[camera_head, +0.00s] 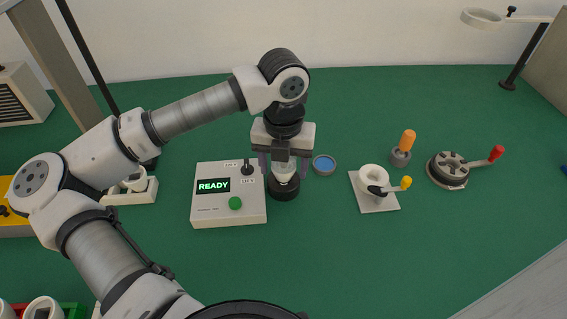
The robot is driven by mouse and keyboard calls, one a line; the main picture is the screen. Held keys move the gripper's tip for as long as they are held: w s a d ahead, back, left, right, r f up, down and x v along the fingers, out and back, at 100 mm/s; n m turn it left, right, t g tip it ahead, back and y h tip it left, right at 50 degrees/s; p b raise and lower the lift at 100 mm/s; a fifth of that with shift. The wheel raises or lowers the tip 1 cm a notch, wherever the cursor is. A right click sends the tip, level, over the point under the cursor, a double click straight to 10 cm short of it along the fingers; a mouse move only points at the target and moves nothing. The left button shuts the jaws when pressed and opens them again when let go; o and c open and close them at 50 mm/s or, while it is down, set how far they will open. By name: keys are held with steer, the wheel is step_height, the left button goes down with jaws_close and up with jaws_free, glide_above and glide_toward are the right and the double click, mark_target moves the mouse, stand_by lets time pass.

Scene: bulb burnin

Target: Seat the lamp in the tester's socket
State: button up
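The tester (228,209) is a white box with a lit green "READY" display, a green button and a small black lever. Its dark round socket (285,193) stands at the box's right side. The lamp (284,171) is a whitish bulb, upright, directly above or in the socket. My gripper (284,167) points straight down, with a finger on each side of the lamp. The fingers appear closed around it, but the contact is partly hidden. I cannot tell how deep the lamp's base sits in the socket.
A blue-topped round dish (324,164) lies just right of my gripper. The green mat's front right is clear.

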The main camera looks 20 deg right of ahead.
steer(key=shift+o, duration=0.6)
step_height(320, 180, up, 14)
steer(key=b, duration=0.1)
steer(key=shift+f, duration=0.1)
stand_by(0.3)
